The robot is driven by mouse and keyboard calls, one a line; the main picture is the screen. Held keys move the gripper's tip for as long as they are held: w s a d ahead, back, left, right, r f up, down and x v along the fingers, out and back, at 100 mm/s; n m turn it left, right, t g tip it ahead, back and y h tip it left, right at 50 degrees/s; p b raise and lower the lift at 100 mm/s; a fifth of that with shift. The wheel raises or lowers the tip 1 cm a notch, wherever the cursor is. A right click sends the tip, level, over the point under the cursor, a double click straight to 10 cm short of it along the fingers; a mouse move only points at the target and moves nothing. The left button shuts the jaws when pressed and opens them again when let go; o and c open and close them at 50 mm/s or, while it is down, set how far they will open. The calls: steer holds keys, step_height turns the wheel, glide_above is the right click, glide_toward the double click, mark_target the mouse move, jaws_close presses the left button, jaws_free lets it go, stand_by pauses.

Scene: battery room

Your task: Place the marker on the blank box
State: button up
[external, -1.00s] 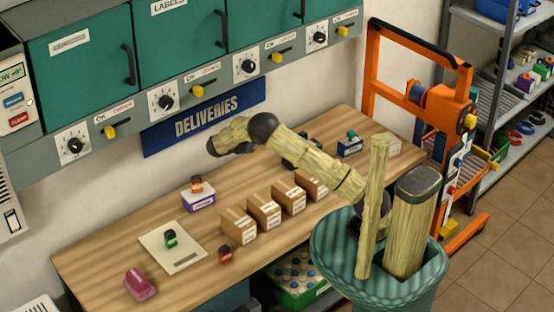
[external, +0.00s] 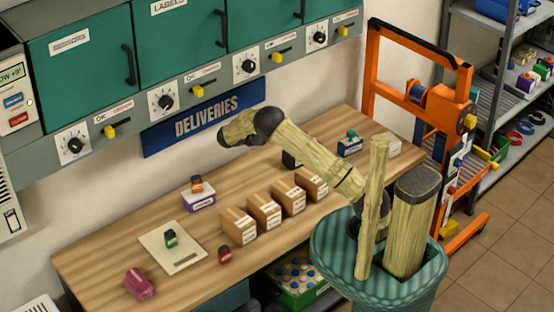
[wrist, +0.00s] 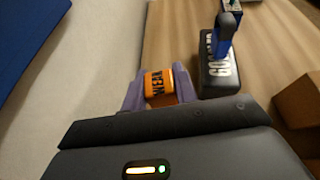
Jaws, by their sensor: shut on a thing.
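My gripper (wrist: 160,90) is shut on an orange block marker (wrist: 158,84) with dark lettering that looks like "WEAR", seen in the wrist view. In the external view my gripper (external: 225,136) is raised above the back of the bench, near the wall, and the held marker cannot be made out there. A pale box (external: 387,146) stands at the bench's far right end, well apart from my gripper. I can make out no lettering on it, and cannot tell for sure that it is the blank box.
A black lettered box (wrist: 218,75) with a blue piece on it stands near my gripper. The bench (external: 110,250) also holds several cardboard boxes (external: 264,212), a purple box (external: 198,202), a navy box (external: 350,148), a pale sheet (external: 185,258) and a red piece (external: 225,255).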

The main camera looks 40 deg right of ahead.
steer(key=s+d+r+m+g, duration=0.2)
steer(key=s+d+g, duration=0.1)
steer(key=d, duration=0.9)
step_height(320, 180, up, 4)
steer(key=m+g+y+b, duration=0.1)
steer(key=m+g+y, duration=0.3)
steer(key=m+g, duration=0.4)
glide_above(391, 137)
steer(key=shift+a+r, duration=0.1)
steer(key=shift+a, duration=0.05)
steer(key=shift+f, duration=3.15)
steer(key=shift+f+p, duration=0.5)
steer(key=shift+f, duration=1.4)
